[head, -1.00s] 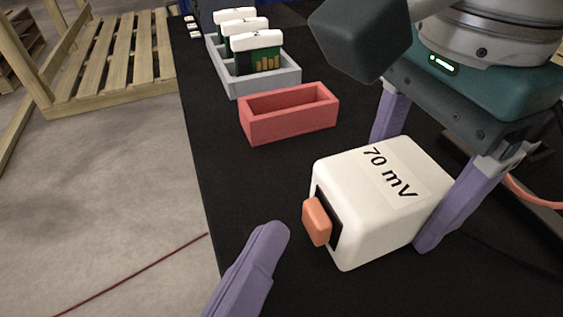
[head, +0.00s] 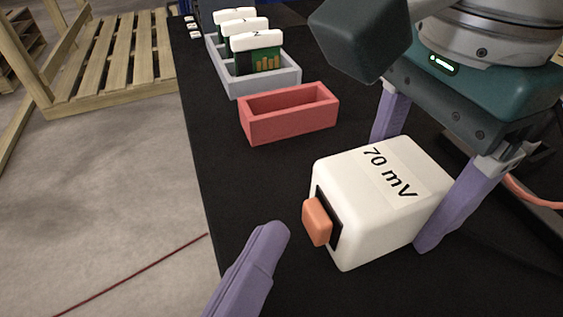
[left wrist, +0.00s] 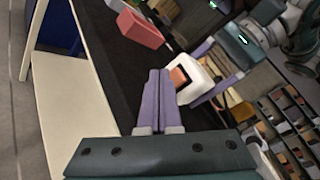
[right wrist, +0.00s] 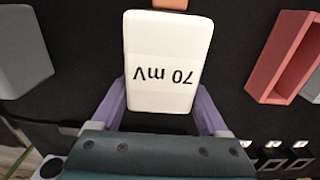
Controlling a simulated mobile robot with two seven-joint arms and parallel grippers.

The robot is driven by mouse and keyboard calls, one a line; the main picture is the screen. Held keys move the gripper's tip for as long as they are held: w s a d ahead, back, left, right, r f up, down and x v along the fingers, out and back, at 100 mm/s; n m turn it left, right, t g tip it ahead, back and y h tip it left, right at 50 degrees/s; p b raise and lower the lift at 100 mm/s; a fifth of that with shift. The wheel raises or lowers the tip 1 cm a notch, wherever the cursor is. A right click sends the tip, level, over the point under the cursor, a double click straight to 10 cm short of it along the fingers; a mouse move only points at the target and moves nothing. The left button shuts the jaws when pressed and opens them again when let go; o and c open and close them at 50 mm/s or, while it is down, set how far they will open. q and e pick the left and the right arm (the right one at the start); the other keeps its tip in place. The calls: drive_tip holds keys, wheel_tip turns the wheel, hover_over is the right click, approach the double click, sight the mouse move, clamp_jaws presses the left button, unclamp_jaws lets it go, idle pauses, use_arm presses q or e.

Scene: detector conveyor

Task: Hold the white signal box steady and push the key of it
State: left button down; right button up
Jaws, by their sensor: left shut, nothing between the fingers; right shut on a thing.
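The white signal box (head: 375,195), marked "70 mV" on top, stands on the black table. Its orange key (head: 317,221) sticks out of a dark recess on the side facing left. My right gripper (head: 400,185) is shut on the box from both sides; its fingers also show in the right wrist view (right wrist: 160,105), along the sides of the white box (right wrist: 167,65). My left gripper (head: 272,235) is shut and empty, a short gap to the left of the key. In the left wrist view its closed fingers (left wrist: 157,85) point up beside the key (left wrist: 179,77).
An empty red bin (head: 290,118) lies behind the box. Beyond it, a grey tray (head: 285,85) holds several white-topped green cards (head: 258,55). The table's left edge (head: 200,180) runs close by the left gripper. A wooden pallet (head: 110,65) stands on the floor.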

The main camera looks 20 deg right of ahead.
use_arm(q)
drive_tip(key=shift+d, duration=0.45)
drive_tip(key=shift+d, duration=0.55)
idle(0.9)
drive_tip(key=shift+a, duration=1)
drive_tip(key=a, duration=0.5)
idle(0.6)
